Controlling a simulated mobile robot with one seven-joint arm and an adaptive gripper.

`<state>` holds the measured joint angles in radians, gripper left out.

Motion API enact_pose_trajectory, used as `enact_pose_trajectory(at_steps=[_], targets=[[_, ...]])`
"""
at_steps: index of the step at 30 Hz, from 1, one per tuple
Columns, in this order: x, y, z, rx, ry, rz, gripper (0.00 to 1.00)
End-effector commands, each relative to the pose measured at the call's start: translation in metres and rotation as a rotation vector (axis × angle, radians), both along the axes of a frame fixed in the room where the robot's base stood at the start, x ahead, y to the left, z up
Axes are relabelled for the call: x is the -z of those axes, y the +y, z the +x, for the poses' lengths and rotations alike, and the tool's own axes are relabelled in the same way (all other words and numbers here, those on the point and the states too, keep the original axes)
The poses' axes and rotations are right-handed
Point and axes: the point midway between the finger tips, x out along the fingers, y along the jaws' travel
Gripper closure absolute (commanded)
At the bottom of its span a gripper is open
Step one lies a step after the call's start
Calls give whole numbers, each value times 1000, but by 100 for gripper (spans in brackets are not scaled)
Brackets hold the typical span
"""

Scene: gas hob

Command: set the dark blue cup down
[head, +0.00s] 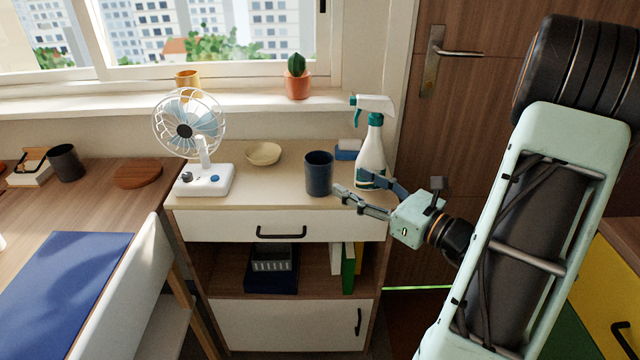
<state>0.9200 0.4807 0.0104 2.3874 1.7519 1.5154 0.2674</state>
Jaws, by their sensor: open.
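The dark blue cup (319,174) stands upright on the beige top of the cabinet (240,200), right of its middle. My gripper (352,187) is open just to the right of the cup. One finger reaches close to the cup's right side, and the other is in front of the spray bottle. I cannot tell from this view whether a fingertip touches the cup.
A white spray bottle (371,150) and a blue sponge (347,153) stand behind my gripper. A shallow bowl (263,154) and a white fan (203,181) are to the left. The cabinet top's front middle is clear. A potted cactus (297,80) is on the sill.

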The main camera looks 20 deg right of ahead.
Motion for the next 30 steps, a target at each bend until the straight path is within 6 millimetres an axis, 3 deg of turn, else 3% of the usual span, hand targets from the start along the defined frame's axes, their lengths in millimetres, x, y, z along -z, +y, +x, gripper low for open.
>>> enact_pose_trajectory(at_steps=[6,13,21,30], targets=[[0,17,30,-4,0,0,46],[2,27,46,-4,0,1,46],[4,45,78,-2,-1,0,46],[3,46,82,-1,0,1,46]])
